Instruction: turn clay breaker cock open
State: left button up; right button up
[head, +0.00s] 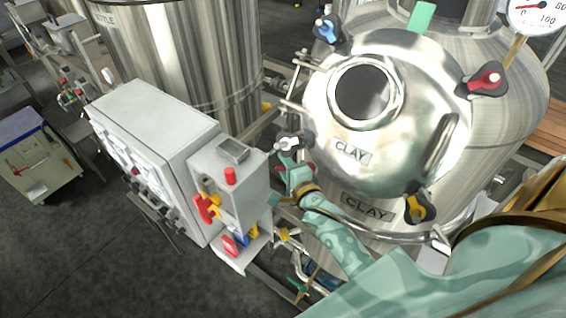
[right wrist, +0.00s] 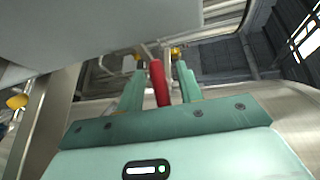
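The steel tank (head: 490,130) marked CLAY fills the right of the head view, with a domed lid (head: 405,150). My right gripper (head: 284,164) is low at the tank's left side, beside the control boxes. In the right wrist view, a red handle (right wrist: 159,83) stands between its two teal fingers, with narrow gaps at both sides, so the gripper looks open around it. A bit of red (head: 309,168) shows by the gripper in the head view; I take it for this handle, the clay breaker cock's. The cock's body is hidden. My left gripper is not in view.
A grey control box (head: 155,130) and a smaller box (head: 228,165) with red, yellow and blue parts stand left of my gripper. A black-and-white knob (head: 288,143) is just above it. Pipes (head: 290,240) run below. A kettle tank (head: 190,50) stands behind.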

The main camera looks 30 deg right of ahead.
jog(key=shift+w+d+f, duration=0.1)
jog(key=shift+w+f, duration=0.05)
jog(key=shift+w, duration=0.6)
grip_shut()
